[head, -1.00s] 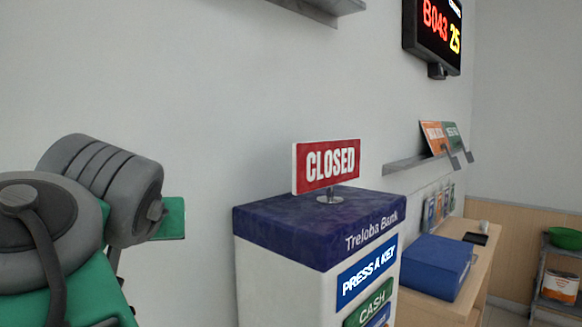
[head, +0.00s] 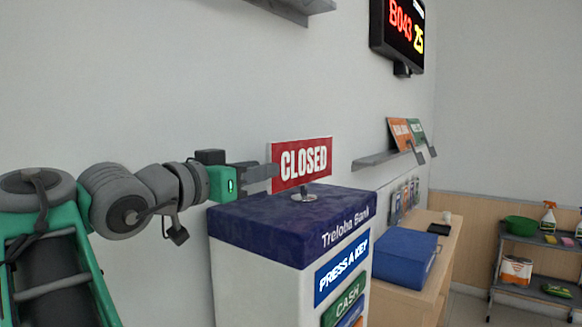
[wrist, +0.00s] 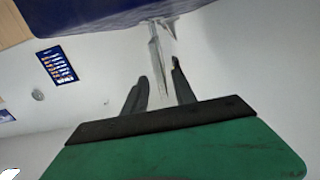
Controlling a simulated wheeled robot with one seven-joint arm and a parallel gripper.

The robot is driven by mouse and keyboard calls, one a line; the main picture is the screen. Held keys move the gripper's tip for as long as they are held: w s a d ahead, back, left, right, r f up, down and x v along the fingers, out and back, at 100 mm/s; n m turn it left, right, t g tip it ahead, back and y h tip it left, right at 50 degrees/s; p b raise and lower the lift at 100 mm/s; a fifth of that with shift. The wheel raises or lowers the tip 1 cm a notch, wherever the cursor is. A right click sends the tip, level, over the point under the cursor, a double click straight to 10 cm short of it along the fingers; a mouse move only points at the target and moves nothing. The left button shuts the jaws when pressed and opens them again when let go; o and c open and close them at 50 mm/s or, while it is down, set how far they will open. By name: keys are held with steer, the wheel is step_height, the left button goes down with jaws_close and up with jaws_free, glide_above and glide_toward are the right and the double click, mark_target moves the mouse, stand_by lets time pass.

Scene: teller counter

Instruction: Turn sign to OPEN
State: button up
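The sign (head: 303,162) is a red plate reading CLOSED in white. It stands upright on a short metal stand on the purple top of the kiosk (head: 290,222). My gripper (head: 274,171) is at the sign's left edge in the head view, level with the plate. In the wrist view, my gripper (wrist: 160,80) has its two dark fingers apart. The sign (wrist: 157,62) shows there nearly edge-on, a thin pale strip reaching between the fingers, with gaps on both sides. I see no clear contact. The sign's back face is hidden in the head view.
The wall runs close behind the kiosk. A wall shelf (head: 375,160) with two small signs is to the right. A blue box (head: 400,257) sits on the wooden counter (head: 452,238) beside the kiosk. A queue display (head: 398,38) hangs above.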

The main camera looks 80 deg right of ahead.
mark_target(283, 166)
steer(key=d+f+b, duration=0.1)
steer(key=b, duration=0.2)
steer(key=shift+s+f, duration=0.1)
steer(key=shift+s, duration=0.05)
steer(key=b, duration=0.2)
steer(key=d+b, duration=0.1)
steer(key=shift+s+f+b, duration=0.1)
steer(key=shift+s+b, duration=0.15)
steer(key=shift+b, duration=0.15)
steer(key=d, duration=0.1)
steer(key=s+d+r+p, duration=0.1)
steer(key=s+d, duration=0.1)
steer(key=d, duration=0.1)
steer(key=shift+r+p, duration=0.2)
steer(key=shift+p, duration=0.15)
steer(key=shift+s+d, duration=0.15)
steer(key=shift+d, duration=0.3)
steer(key=shift+f, duration=0.1)
steer(key=shift+c, duration=0.5)
jaws_close()
